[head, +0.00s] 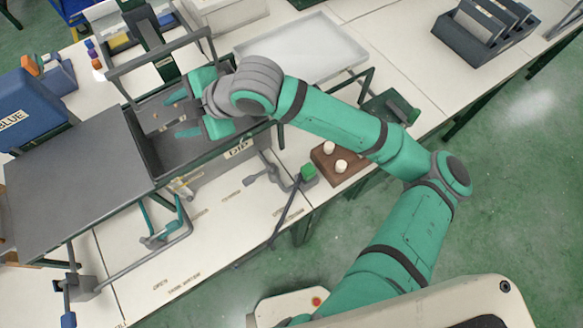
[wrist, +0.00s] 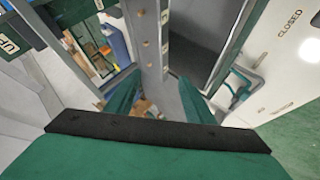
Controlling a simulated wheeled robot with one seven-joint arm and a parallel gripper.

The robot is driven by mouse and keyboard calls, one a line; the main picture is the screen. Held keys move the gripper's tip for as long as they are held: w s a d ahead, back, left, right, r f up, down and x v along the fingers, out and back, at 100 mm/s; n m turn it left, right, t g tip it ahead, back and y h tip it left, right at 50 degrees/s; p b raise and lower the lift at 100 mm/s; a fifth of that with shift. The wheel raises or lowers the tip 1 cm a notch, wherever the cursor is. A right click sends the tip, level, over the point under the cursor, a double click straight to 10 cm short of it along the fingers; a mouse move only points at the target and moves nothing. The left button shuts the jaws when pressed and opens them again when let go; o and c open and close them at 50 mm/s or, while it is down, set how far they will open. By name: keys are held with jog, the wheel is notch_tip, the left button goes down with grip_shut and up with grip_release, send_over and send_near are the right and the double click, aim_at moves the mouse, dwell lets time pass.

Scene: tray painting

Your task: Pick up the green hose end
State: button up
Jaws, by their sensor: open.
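My gripper (head: 184,113) is open, with its two teal fingers apart above the dark dip tank (head: 163,160) labelled DIP. In the wrist view, my gripper (wrist: 158,95) has its fingers on either side of a grey upright bar (wrist: 146,50), and I see nothing clasped. A small green block (head: 309,171) sits at the top of a dark slanting rod or hose, right of the tank and apart from my gripper. It may be the green hose end, but I cannot tell for sure.
A grey frame bar (head: 140,65) rises beside the tank. A flat grey lid or panel (head: 80,145) and a blue bin (head: 30,105) are at left. A brown block with white knobs (head: 338,162) stands at the bench edge. A white tray (head: 310,45) lies behind.

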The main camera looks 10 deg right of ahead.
jog(key=s+d+f+g+h, duration=0.25)
jog(key=d+f+h, duration=0.35)
jog(key=d, duration=0.6)
jog(key=g+h, duration=0.3)
send_near(308, 169)
jog(key=shift+t, duration=0.25)
jog(key=shift+d+f, duration=0.1)
jog(key=shift+f, duration=0.2)
notch_tip(308, 169, down, 10)
jog(key=shift+s+f, duration=0.1)
jog(key=shift+s, duration=0.05)
jog(key=shift+c, duration=0.2)
jog(key=c, duration=1.1)
jog(key=shift+r, duration=0.25)
